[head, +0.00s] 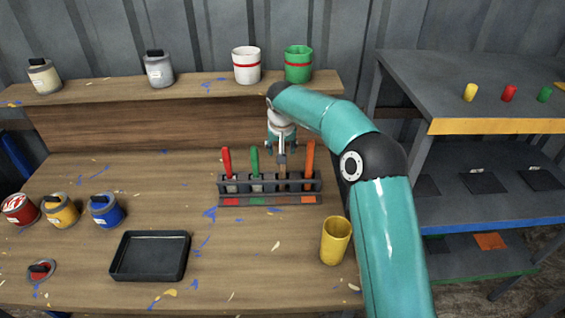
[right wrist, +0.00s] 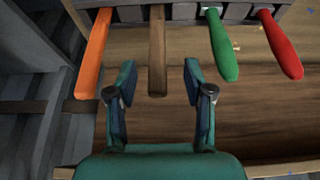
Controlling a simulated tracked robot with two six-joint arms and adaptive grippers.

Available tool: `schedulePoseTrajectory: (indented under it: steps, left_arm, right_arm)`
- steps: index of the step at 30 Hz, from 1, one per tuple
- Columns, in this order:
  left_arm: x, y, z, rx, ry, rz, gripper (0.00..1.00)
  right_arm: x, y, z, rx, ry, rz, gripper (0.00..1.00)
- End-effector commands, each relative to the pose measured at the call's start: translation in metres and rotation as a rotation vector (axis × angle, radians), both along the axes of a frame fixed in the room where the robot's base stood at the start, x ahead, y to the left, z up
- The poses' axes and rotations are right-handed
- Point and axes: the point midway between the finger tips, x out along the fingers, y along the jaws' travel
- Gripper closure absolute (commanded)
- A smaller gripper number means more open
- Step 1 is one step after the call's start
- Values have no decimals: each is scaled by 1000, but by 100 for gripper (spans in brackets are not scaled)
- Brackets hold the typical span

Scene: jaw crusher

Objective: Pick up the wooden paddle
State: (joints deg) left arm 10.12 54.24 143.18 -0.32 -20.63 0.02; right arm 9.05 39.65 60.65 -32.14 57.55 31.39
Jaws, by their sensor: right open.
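The wooden paddle is a plain brown handle (right wrist: 157,45) in the right wrist view, standing in the dark rack (head: 270,200). In the head view my gripper partly hides it, and only a brown strip (head: 281,178) shows. My right gripper (head: 282,158) is at the rack from behind, above the paddle's slot. In the right wrist view my right gripper (right wrist: 158,78) is open, with one finger on each side of the paddle's handle end and visible gaps on both sides. My left gripper is not in view.
An orange handle (head: 309,160) stands close on one side of the paddle, a green handle (head: 254,160) on the other, then a red handle (head: 227,160). A yellow cup (head: 335,242) and a black tray (head: 150,257) stand in front. The shelf (head: 180,90) is behind.

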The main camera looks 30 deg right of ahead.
Motion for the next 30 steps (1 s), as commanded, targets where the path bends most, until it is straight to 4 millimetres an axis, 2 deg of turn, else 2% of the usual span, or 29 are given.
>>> schedulePoseTrajectory:
  steps: [8, 13, 17, 25, 26, 30]
  left_arm:
    - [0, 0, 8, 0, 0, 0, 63]
    - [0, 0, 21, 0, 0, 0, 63]
    - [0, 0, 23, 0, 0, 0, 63]
    - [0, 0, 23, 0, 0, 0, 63]
    - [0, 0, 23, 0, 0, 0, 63]
    - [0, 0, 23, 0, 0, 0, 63]
  right_arm:
    - [6, -4, -16, 0, 1, 1, 48]
    - [14, -12, -36, 1, 3, 1, 48]
    - [19, -14, -51, 1, 2, 2, 48]
    - [21, -14, -56, 1, -2, 4, 48]
    - [21, -14, -56, 1, -2, 4, 50]
    - [21, -13, -56, 1, -2, 5, 73]
